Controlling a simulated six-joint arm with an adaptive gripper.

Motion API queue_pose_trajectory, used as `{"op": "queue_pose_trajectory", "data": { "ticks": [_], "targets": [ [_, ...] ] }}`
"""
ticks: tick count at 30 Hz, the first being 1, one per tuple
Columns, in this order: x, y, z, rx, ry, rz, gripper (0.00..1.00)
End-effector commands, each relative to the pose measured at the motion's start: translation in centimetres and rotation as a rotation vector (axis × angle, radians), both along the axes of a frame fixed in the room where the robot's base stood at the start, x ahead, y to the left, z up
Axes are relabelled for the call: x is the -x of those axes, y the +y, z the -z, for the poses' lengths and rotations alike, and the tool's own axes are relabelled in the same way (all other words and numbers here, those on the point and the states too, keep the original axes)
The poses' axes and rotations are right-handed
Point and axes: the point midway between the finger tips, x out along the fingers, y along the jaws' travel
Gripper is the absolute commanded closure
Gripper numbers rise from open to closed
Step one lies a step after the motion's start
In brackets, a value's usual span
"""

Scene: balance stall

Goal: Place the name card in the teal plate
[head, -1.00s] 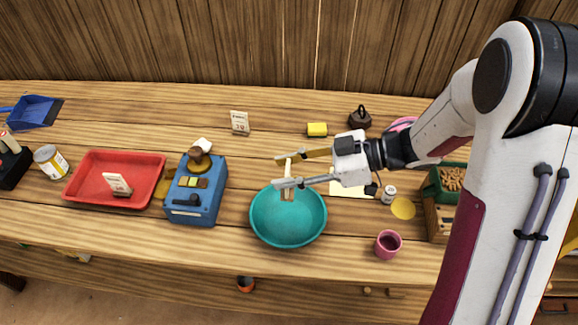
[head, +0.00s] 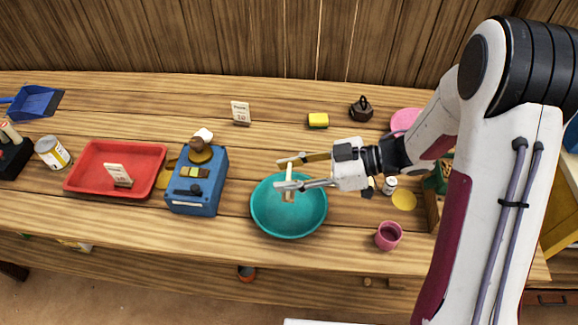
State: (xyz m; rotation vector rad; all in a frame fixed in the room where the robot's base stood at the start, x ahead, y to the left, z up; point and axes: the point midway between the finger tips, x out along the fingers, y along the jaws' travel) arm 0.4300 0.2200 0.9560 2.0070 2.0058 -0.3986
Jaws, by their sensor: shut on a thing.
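The teal plate (head: 268,222) is a round, deep dish on the front middle of the counter. My gripper (head: 287,174) reaches in from the right over the plate's far part. It is shut on a thin cream piece with a brown foot, which looks like a name card (head: 289,182) seen nearly edge-on. The card is upright and overlaps the plate's inside in the picture. I cannot tell whether its foot touches the plate. Similar cards stand at the back (head: 240,113) and in the red tray (head: 118,175).
The red tray (head: 90,185) and a blue scale (head: 208,195) stand left of the plate. A pink cup (head: 389,236), a yellow disc (head: 404,200) and a small white jar (head: 390,185) are to its right. A yellow sponge (head: 318,121) and a dark weight (head: 361,109) lie behind.

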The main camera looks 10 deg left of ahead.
Motion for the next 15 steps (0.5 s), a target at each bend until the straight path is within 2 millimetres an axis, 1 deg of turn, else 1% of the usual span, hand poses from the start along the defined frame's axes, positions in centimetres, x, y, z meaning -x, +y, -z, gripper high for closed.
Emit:
{"op": "queue_pose_trajectory", "data": {
  "ticks": [15],
  "targets": [
    [0.0, 0.0, 4.0, 0.000, 0.002, 0.001, 0.90]
  ]
}}
